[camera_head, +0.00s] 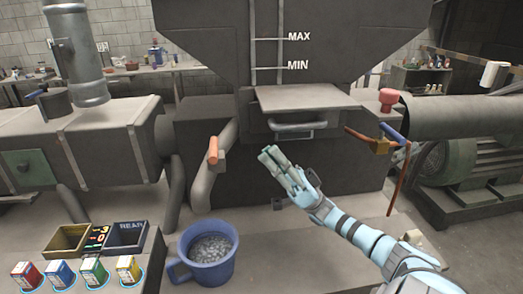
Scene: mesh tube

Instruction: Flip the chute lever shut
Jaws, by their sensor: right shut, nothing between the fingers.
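A short orange lever handle (213,151) stands roughly upright on the bent grey chute pipe (203,187) at the machine's front left. A blue mug (207,254) full of grey pellets stands below the pipe. My right gripper (268,155) reaches in from the lower right. Its fingers are together and empty. In the picture its tips lie right of the orange lever, with a clear gap between them, below the drawer handle. My left gripper is out of view.
A metal drawer handle (297,128) is on the machine front. Red and blue valve levers (390,132) are at right. The ledge right of the mug (285,262) is clear.

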